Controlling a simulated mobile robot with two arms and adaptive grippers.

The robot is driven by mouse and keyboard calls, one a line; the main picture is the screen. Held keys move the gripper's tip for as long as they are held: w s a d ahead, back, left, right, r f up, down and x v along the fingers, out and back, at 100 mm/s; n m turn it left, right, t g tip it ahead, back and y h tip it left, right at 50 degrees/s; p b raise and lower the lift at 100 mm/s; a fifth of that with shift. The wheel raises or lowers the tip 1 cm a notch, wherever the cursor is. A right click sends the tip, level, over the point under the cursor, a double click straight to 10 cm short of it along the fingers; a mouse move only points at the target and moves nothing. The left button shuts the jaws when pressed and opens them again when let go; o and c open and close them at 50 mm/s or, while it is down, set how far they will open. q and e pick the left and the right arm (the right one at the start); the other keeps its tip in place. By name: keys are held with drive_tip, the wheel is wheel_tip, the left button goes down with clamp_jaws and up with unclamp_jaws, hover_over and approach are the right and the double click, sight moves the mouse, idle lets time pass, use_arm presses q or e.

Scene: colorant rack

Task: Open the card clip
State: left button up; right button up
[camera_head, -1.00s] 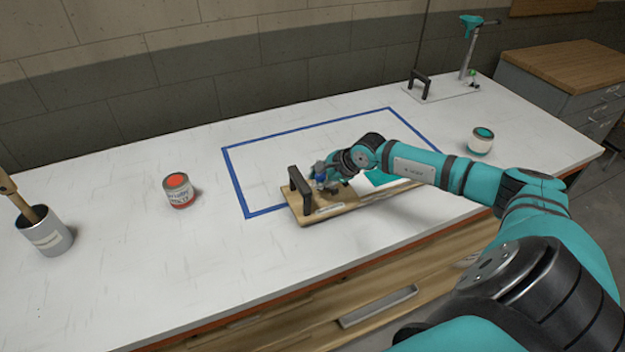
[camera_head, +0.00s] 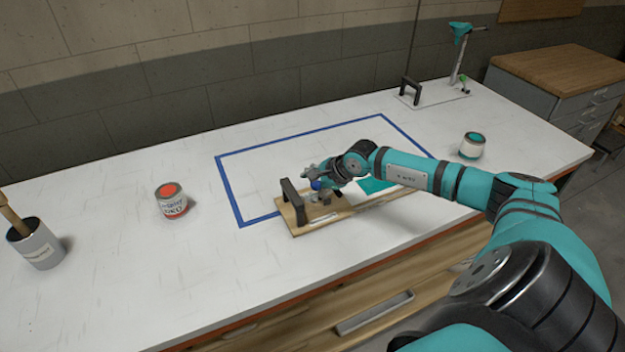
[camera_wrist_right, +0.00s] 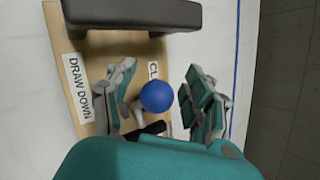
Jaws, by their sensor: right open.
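The card clip shows as a blue ball knob (camera_wrist_right: 157,96) on a lever, on a wooden board (camera_wrist_right: 65,45) in the right wrist view. A white label there reads "DRAW DOWN", and a second label is partly hidden. In the head view the blue knob (camera_head: 316,184) is small, near the left end of the wooden board (camera_head: 345,209). My right gripper (camera_wrist_right: 158,95) is open, with one finger on each side of the knob and visible gaps to it. In the head view the right gripper (camera_head: 320,182) is over the board. My left gripper is not in view.
A black handle (camera_head: 291,203) stands at the board's left end, close to my right gripper. An orange paint can (camera_head: 171,201), a teal can (camera_head: 473,145) and a brush pot (camera_head: 36,244) stand apart.

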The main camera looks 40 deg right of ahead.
drive_tip(key=v, duration=1.2)
